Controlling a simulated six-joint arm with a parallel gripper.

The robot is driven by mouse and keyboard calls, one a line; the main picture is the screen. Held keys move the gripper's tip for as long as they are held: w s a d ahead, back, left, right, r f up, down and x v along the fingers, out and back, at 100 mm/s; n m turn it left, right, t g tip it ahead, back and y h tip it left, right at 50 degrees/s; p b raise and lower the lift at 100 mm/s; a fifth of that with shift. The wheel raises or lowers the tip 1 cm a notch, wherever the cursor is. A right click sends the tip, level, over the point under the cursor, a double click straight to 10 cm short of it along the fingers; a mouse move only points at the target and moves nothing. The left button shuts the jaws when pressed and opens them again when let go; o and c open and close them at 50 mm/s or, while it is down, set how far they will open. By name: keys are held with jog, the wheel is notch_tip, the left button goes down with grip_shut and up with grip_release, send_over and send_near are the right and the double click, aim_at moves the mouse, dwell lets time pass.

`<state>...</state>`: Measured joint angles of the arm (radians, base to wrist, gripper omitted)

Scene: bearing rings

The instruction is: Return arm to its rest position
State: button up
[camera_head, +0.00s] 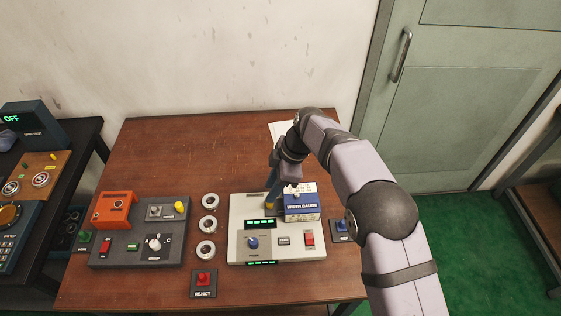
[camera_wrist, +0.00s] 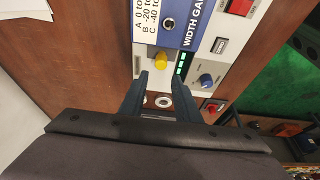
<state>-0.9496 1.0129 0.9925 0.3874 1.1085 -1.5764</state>
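My arm reaches in from the right in the head view. My gripper (camera_head: 272,190) is beside the left of the blue width gauge box (camera_head: 301,204), over the back of the light grey gauge panel (camera_head: 236,222). In the wrist view my gripper (camera_wrist: 160,84) has its two dark fingers apart with nothing clasped between them. Three metal bearing rings (camera_head: 210,200), (camera_head: 209,226), (camera_head: 206,250) lie in a column on the table left of the panel. A ring (camera_wrist: 163,101) shows beyond the finger gap in the wrist view.
The brown table (camera_head: 170,150) is bare at the back left. A dark panel with an orange box (camera_head: 114,209) is on the left. A red REJECT button (camera_head: 203,279) is in front, a blue button (camera_head: 342,226) right. Papers (camera_head: 279,129) lie behind; a wall and door are beyond.

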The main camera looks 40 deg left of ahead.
jog(key=w+d+r+m+t, duration=0.1)
jog(key=w+d+r+m, duration=0.2)
jog(key=d, duration=0.6)
jog(key=w+d+r+m+h, duration=0.1)
jog(key=w+d+m, duration=0.4)
jog(key=d, duration=0.5)
jog(key=w+d+r+m+t, duration=0.1)
jog(key=w+d+r+m, duration=0.1)
jog(key=d+m, duration=0.5)
jog(key=s+d+m, duration=0.4)
jog(key=d, duration=0.4)
jog(key=s+d+f+m+h, duration=0.1)
jog(key=s+d+m, duration=0.3)
jog(key=d, duration=0.5)
jog(key=s+d+m, duration=0.4)
jog(key=s+d, duration=0.2)
jog(key=d, duration=0.2)
jog(key=shift+s+d+f+t+h, duration=0.15)
jog(key=shift+s+d+t+h, duration=0.1)
jog(key=shift+d+t+h, duration=0.15)
jog(key=shift+a, duration=0.1)
